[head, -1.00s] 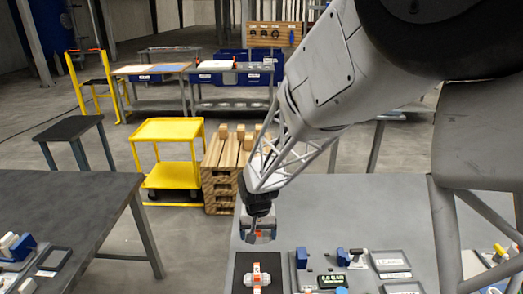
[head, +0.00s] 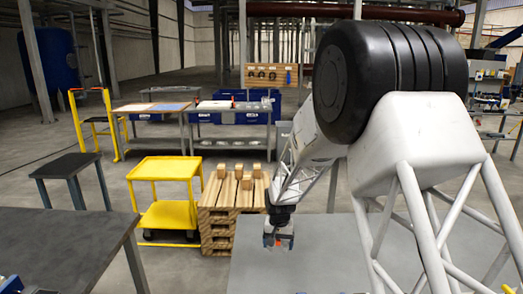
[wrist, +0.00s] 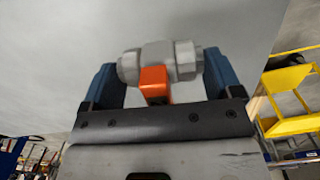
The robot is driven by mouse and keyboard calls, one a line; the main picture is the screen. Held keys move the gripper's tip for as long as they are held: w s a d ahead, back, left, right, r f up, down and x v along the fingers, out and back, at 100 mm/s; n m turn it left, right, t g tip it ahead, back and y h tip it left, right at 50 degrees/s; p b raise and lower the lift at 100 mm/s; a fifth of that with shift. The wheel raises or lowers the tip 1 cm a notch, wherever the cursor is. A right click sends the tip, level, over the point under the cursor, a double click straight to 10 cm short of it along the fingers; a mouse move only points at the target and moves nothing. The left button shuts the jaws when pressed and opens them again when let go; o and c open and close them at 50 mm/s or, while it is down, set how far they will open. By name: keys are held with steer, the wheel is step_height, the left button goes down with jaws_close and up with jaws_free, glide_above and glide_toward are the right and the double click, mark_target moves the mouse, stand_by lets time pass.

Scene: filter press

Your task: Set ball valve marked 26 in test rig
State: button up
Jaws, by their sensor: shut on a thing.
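My gripper (head: 279,238) hangs above the grey table in the head view, shut on a ball valve. In the wrist view the valve (wrist: 185,60) is a grey metal body with hex ends, lying crosswise between the two blue fingers (wrist: 222,74). Its orange handle (wrist: 155,82) points towards the gripper's palm. I cannot read a number on the valve. The test rig is not in view now.
A wooden pallet stack (head: 232,215) and a yellow cart (head: 165,195) stand behind on the left. A dark table (head: 70,240) is at the near left.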

steer(key=shift+m, duration=0.9)
steer(key=w+d+f, duration=0.1)
steer(key=w+d, duration=0.3)
steer(key=w+d+f, duration=0.2)
steer(key=w+d, duration=0.2)
steer(key=w, duration=0.1)
steer(key=w+d+f, duration=0.2)
steer(key=w+d, duration=0.2)
steer(key=w, duration=0.1)
steer(key=shift+w+f, duration=0.15)
stand_by(0.5)
steer(key=s+d+r+n, duration=0.1)
steer(key=s+d+r, duration=0.3)
steer(key=s+d, duration=0.6)
steer(key=s+d+r+n, duration=0.2)
steer(key=s+d+r, duration=0.2)
steer(key=s+d, duration=0.7)
steer(key=d, duration=0.5)
steer(key=shift+s, duration=0.2)
steer(key=shift+f, duration=3.05)
